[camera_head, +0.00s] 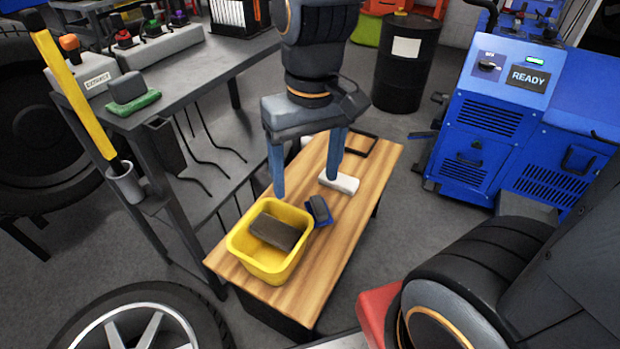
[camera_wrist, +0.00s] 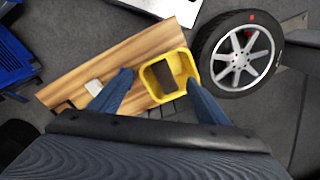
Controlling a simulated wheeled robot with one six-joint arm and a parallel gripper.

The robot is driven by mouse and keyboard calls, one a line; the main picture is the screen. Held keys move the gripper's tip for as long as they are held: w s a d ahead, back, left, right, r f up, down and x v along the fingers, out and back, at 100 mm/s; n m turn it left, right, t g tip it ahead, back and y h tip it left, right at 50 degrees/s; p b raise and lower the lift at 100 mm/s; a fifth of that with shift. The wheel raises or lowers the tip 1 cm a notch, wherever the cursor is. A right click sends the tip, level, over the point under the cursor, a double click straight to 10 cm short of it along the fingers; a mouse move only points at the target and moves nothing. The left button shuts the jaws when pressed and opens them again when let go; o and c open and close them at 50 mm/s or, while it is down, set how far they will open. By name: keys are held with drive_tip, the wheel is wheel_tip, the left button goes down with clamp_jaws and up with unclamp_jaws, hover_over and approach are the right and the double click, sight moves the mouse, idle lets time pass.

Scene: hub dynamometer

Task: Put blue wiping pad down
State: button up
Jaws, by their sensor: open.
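The blue wiping pad (camera_head: 319,211), with a dark grip on top, rests on the wooden bench (camera_head: 352,221), close against the right side of the yellow tub (camera_head: 243,256). My gripper (camera_head: 304,188) is open and empty, pointing down over the bench. In the wrist view, the yellow tub (camera_wrist: 150,82) shows between the fingers, and I cannot clearly make out the blue pad, which the gripper may hide.
A dark block (camera_head: 275,231) lies in the tub. A white block (camera_head: 339,182) lies on the bench near my right finger. A green pad (camera_head: 135,104) sits on the grey worktable (camera_head: 195,82) at left.

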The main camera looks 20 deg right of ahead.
drive_tip(key=s, duration=0.1)
drive_tip(key=s+r, duration=0.1)
drive_tip(key=s, duration=0.1)
drive_tip(key=shift+s+a+r, duration=0.15)
drive_tip(key=shift+s+r, duration=0.05)
drive_tip(key=d+r+m+p, duration=0.2)
drive_tip(key=d+r+p, duration=0.6)
drive_tip(key=p, duration=0.8)
drive_tip(key=shift+d+r+h, duration=0.25)
drive_tip(key=shift+d+h, duration=0.05)
idle(0.3)
